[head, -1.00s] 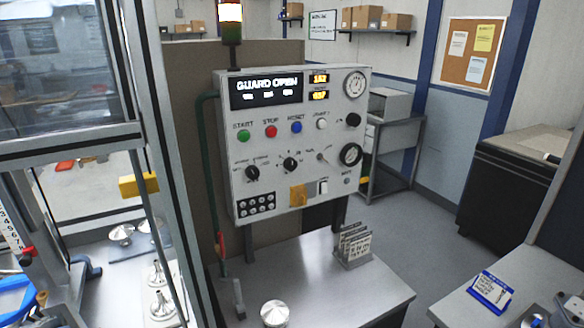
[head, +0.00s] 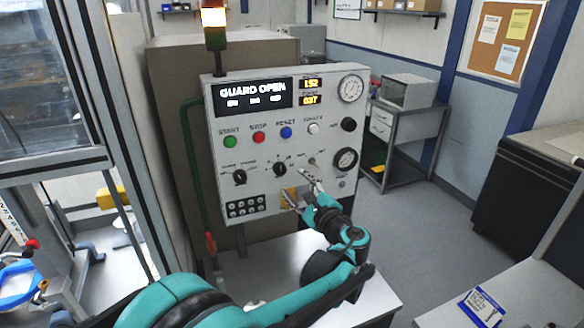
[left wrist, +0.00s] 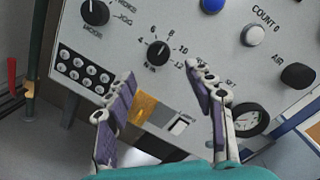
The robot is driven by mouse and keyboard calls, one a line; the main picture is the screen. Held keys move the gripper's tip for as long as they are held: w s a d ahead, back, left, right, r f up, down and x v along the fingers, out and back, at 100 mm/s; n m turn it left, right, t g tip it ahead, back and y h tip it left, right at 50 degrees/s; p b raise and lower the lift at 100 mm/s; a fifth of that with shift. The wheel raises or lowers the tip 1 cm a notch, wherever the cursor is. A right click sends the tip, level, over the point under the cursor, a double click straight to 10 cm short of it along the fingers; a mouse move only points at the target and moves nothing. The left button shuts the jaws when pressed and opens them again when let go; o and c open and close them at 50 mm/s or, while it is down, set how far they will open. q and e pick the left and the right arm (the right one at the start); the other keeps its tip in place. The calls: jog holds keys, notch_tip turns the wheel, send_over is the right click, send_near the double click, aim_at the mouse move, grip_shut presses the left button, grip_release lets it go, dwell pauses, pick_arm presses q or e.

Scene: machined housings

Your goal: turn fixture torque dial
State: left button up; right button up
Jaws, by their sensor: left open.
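The torque dial is a black knob (head: 279,169) with a numbered scale around it, in the middle of the control panel (head: 215,196). In the left wrist view the dial (left wrist: 158,52) shows with numbers from about 4 to 12 around it. My left gripper (head: 299,188) is open and empty in front of the panel, to the lower right of the dial in the head view. In the left wrist view its fingertips (left wrist: 162,76) are spread to either side below the dial, with the knob beyond them and no contact seen. My right gripper is not in view.
A similar black mode knob (head: 239,177) sits left of the dial. A yellow part (left wrist: 146,106) and a white rocker switch (left wrist: 180,123) sit below it. Coloured buttons (head: 259,138) and round gauges (head: 346,159) are close by. A steel table (head: 275,262) stands below the panel.

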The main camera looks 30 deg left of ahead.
aim_at(281, 171)
pick_arm(q)
jog(key=b+x, duration=0.1)
jog(key=x, duration=0.6)
jog(key=shift+a, duration=0.35)
jog(key=c, duration=1.2)
